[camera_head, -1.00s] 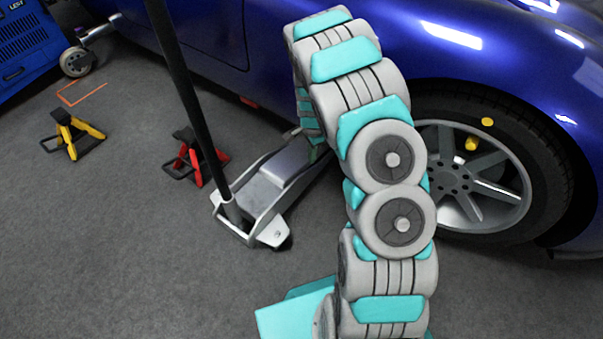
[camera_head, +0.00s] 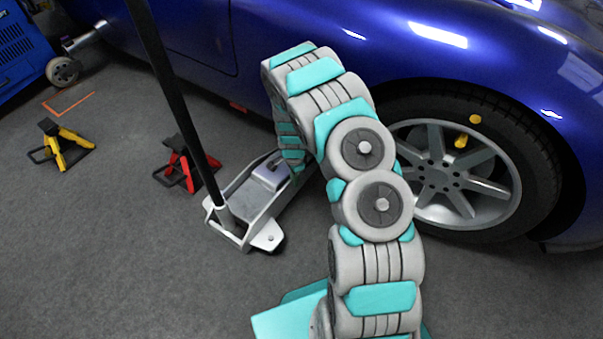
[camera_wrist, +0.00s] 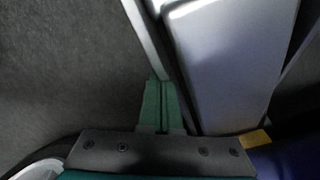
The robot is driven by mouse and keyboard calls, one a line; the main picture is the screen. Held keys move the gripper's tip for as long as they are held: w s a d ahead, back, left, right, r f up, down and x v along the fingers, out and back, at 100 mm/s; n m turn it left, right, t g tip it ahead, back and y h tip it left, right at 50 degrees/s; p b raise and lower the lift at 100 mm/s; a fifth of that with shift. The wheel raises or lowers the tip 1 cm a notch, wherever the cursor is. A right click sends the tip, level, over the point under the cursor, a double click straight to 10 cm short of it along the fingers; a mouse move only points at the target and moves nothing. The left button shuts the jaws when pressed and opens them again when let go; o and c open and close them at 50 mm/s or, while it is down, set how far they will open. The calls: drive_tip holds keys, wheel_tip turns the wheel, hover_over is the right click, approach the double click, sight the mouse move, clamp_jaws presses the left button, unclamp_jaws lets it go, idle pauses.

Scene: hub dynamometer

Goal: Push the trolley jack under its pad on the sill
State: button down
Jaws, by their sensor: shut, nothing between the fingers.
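The trolley jack (camera_head: 240,205) is a low silver-grey frame on the floor with a long black handle (camera_head: 170,85) rising from its rear. Its front end points toward the blue car's sill and is partly hidden by my arm. A small red mark (camera_head: 237,107) shows under the sill; I cannot tell if it is the pad. My gripper is hidden behind my arm in the head view. In the wrist view my gripper (camera_wrist: 161,88) has its green fingers shut and empty, close beside the jack's pale body (camera_wrist: 230,60); I cannot tell if they touch it.
A red jack stand (camera_head: 182,165) stands just left of the jack, and a yellow stand (camera_head: 62,145) farther left. A blue wheeled cabinet (camera_head: 22,50) is at the upper left. The car's front wheel (camera_head: 450,175) is right of my arm. The floor at lower left is clear.

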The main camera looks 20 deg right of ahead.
drive_tip(key=shift+s+a, duration=0.1)
drive_tip(key=shift+a, duration=0.35)
drive_tip(key=shift+s+a, duration=0.1)
drive_tip(key=shift+a, duration=0.9)
drive_tip(key=shift+d, duration=0.1)
